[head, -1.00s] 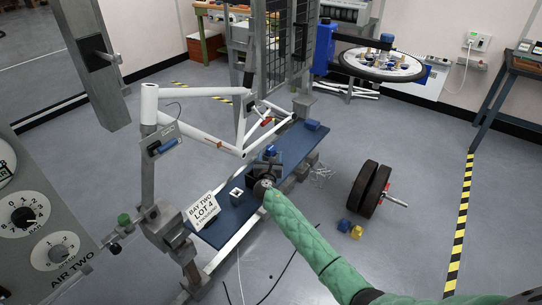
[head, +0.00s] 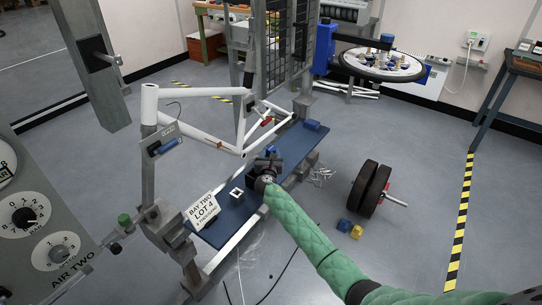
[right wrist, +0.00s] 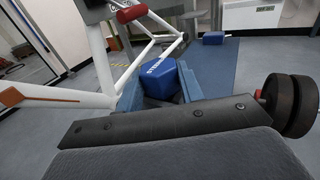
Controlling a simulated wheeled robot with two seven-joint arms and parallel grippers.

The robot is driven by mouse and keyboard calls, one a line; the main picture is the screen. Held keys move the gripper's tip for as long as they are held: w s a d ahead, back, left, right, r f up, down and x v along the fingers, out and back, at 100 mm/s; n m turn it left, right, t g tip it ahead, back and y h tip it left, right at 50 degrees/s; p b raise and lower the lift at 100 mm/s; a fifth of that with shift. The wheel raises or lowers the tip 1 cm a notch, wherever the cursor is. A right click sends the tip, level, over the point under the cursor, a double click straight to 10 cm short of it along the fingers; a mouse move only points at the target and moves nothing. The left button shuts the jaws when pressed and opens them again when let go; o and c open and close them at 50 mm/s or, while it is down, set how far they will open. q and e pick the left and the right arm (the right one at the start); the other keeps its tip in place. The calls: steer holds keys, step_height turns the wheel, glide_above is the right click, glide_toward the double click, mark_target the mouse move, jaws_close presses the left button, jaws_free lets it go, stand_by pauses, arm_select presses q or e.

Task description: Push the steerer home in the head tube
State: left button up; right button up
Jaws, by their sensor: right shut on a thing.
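The white bicycle frame (head: 200,92) is clamped over the bench. Its head tube (head: 149,100) stands upright at the left end. A grey upright post (head: 148,180) stands below the head tube; I cannot tell whether this is the steerer or part of the stand. My right gripper (head: 268,160) is low over the blue bench, right of the head tube and well apart from it. In the right wrist view its jaws (right wrist: 160,98) appear shut on a blue block (right wrist: 160,77). Part of the block is hidden by the dark bar. My left gripper is not in view.
The blue bench (head: 225,217) carries a placard (head: 203,208), a small white-topped block (head: 237,193) and another blue block (head: 312,125). A black-plated weight (head: 371,189) and small blue and yellow blocks lie on the floor at right. The control panel (head: 40,230) stands at left.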

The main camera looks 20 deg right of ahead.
step_height(320, 180, up, 10)
steer(key=shift+r, duration=0.1)
stand_by(0.4)
steer(key=o, duration=0.7)
steer(key=c, duration=0.3)
steer(key=shift+s, duration=0.1)
